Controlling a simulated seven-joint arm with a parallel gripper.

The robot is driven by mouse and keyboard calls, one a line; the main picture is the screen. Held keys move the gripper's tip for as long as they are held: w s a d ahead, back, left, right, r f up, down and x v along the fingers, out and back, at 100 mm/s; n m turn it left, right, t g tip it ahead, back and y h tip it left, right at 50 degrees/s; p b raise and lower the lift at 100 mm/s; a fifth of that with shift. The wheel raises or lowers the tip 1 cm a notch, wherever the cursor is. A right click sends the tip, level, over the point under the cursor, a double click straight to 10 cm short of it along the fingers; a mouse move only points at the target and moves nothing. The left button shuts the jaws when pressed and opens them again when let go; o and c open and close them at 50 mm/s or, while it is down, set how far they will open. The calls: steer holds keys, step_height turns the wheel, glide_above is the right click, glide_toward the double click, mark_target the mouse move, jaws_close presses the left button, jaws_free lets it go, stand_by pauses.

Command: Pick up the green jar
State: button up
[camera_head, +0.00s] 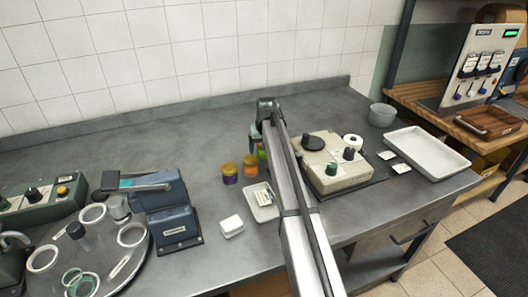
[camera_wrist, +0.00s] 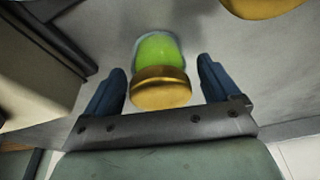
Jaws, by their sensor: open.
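The green jar (camera_wrist: 160,52) with a gold lid (camera_wrist: 160,88) shows in the wrist view, between the two blue fingers of my gripper (camera_wrist: 160,68). The fingers are open, one on each side of the jar, with a visible gap on both sides. In the head view a bit of the green jar (camera_head: 262,154) shows on the grey counter, partly hidden behind my arm. My fingers cannot be made out clearly there.
A purple jar (camera_head: 230,175) and another orange-lidded jar (camera_head: 250,167) stand just left of the green jar. A small white tray (camera_head: 273,212) lies in front. A cream-coloured device (camera_head: 330,178) stands to the right. The counter behind the jars is clear.

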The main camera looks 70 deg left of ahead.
steer(key=shift+f, duration=0.2)
steer(key=c, duration=1.3)
